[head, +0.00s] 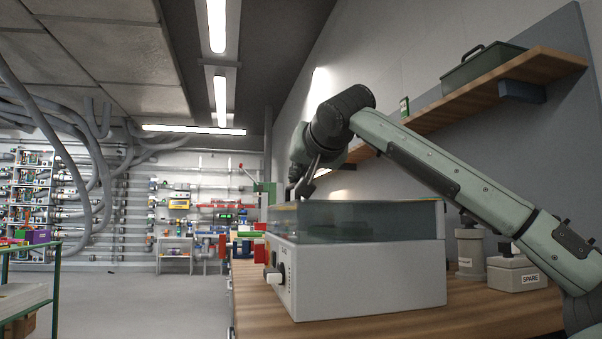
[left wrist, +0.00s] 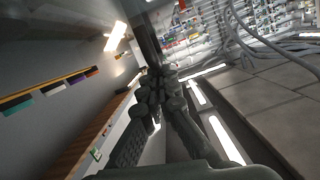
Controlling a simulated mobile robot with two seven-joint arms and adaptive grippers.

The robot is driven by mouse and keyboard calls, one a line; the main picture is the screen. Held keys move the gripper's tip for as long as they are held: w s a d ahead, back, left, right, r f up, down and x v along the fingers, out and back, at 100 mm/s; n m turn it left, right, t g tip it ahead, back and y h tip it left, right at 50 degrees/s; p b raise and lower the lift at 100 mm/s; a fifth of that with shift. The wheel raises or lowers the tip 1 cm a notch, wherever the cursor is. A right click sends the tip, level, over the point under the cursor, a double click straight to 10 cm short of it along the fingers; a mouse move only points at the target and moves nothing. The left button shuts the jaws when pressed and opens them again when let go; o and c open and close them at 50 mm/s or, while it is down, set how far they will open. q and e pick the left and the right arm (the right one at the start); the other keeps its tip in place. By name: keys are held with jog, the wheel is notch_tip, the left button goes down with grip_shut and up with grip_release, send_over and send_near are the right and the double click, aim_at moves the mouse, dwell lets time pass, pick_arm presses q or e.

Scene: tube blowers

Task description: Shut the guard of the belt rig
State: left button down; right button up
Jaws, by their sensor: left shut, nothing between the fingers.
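The belt rig (head: 370,275) is a pale grey box on the wooden bench, with dark controls on its left end. Its clear, greenish guard (head: 405,222) lies level over the top of the box; I see no clear gap along the near edge. My left gripper (head: 301,190) is shut and empty, pointing down just above the left part of the guard. I cannot tell whether its tips touch the guard. In the left wrist view the dark fingers (left wrist: 156,82) show close together, with nothing held. My right gripper is in neither view.
A grey canister (head: 470,253) and a box marked SPARE (head: 516,275) stand right of the rig. A wooden shelf (head: 545,64) with a green tray (head: 483,70) hangs above. Open floor (head: 150,300) lies to the left.

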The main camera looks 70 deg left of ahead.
pick_arm(q)
jog(key=shift+f, duration=0.25)
jog(key=shift+d, duration=0.3)
jog(key=v, duration=1.1)
jog(key=shift+d+r, duration=0.2)
jog(key=shift+r, duration=0.1)
